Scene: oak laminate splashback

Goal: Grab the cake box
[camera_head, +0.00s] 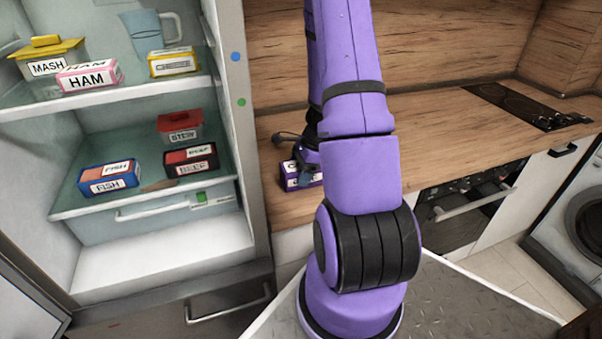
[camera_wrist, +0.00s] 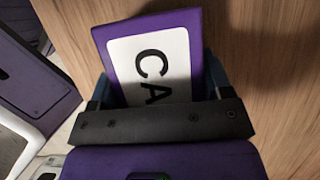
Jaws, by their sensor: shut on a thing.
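The cake box is a purple box with a white label, and the letters "CA" show in the wrist view (camera_wrist: 190,65). In the head view the purple box (camera_head: 290,178) is at the wooden counter's left end, mostly hidden behind my arm. My gripper (camera_wrist: 158,88) is shut on the box, with a finger at each side of it. The gripper also shows in the head view (camera_head: 307,160), partly covered by my arm. The rest of the label is hidden by the gripper body. I cannot tell whether the box touches the counter.
The wooden counter (camera_head: 440,130) runs right to a black hob (camera_head: 525,105). An open fridge (camera_head: 240,140) stands at the left, with HAM (camera_head: 88,78), FISH (camera_head: 108,180) and BEEF (camera_head: 190,162) boxes on its shelves. An oven (camera_head: 470,205) is below the counter.

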